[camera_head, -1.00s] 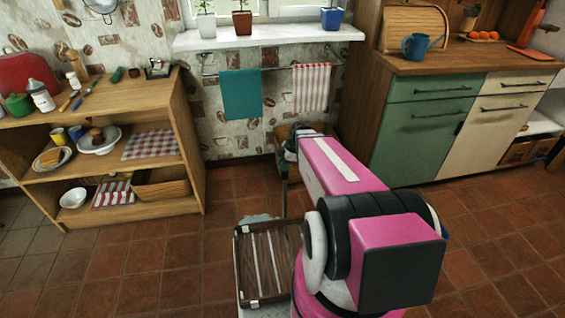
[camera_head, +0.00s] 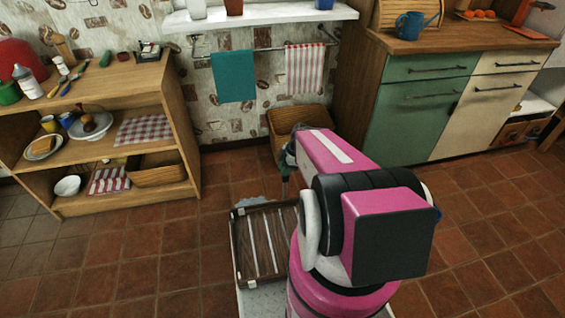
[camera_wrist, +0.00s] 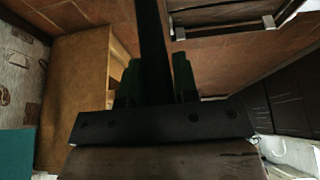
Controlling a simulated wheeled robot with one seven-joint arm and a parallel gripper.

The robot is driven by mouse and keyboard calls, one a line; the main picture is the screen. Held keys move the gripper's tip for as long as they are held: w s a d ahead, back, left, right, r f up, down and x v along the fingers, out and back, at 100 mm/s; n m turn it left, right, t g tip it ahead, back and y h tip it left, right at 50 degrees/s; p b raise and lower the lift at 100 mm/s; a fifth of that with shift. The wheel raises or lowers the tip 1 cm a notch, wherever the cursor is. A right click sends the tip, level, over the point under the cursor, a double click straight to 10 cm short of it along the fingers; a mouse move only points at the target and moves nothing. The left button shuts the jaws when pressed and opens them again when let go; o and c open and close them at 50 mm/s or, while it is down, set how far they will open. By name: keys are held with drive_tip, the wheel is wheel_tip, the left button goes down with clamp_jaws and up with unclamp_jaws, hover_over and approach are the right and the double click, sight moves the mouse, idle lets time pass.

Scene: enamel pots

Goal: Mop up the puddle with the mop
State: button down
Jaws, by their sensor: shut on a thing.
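My gripper (camera_wrist: 157,78) shows in the wrist view as two dark green fingers shut around a dark upright shaft, which looks like the mop handle (camera_wrist: 154,35). In the head view my gripper (camera_head: 285,160) is mostly hidden behind my pink arm. A thin dark length below it seems to be part of the mop. The mop head cannot be made out. A pale grey-blue patch (camera_head: 250,202) on the floor, just behind a slatted tray, looks like the puddle. It is partly hidden by the tray and lies left of and below my gripper.
The brown slatted tray (camera_head: 240,250) is in front, left of my arm. An open shelf unit (camera_head: 183,120) is at left, a green and cream cabinet (camera_head: 415,125) at right. The tiled floor (camera_head: 150,245) at left is clear.

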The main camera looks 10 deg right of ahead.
drive_tip(key=shift+w+f, duration=0.2)
drive_tip(key=shift+f, duration=0.15)
drive_tip(key=w, duration=2.9)
drive_tip(key=r, duration=0.5)
drive_tip(key=shift+s+d, duration=0.1)
drive_tip(key=shift+s, duration=0.1)
